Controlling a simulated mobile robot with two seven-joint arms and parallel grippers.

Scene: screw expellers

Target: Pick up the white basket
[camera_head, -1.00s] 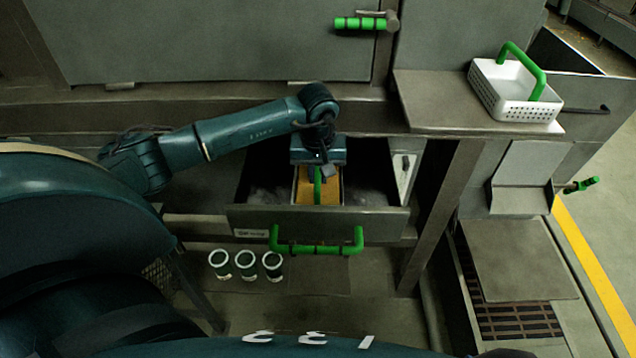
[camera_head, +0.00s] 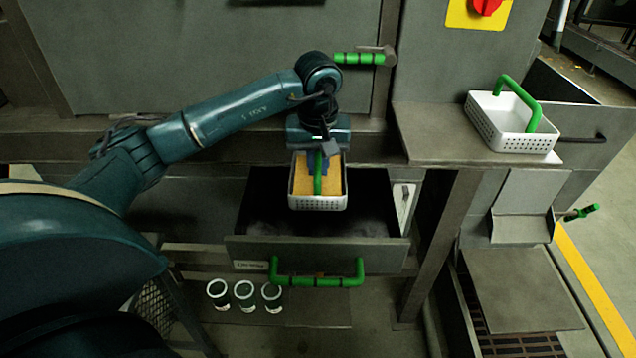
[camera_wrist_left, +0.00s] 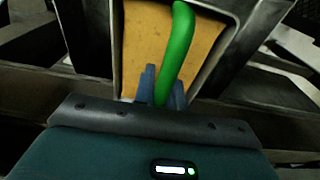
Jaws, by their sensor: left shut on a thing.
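A white perforated basket (camera_head: 318,203) with a green handle and an orange-yellow filling hangs above the open drawer (camera_head: 320,252) in the head view. My left gripper (camera_head: 319,170) is shut on its green handle from above. In the left wrist view the green handle (camera_wrist_left: 178,55) runs between the blue fingertips (camera_wrist_left: 161,85), with the yellow filling (camera_wrist_left: 150,40) behind it. A second white basket (camera_head: 513,125) with a green handle looks empty and stands on the grey shelf at the right. My right gripper is not in view.
The drawer has a green front handle (camera_head: 317,280). Several green-and-white cylinders (camera_head: 244,294) stand below it at the left. The grey side shelf (camera_head: 440,133) has bare room left of the second basket. A post (camera_head: 440,220) stands right of the drawer.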

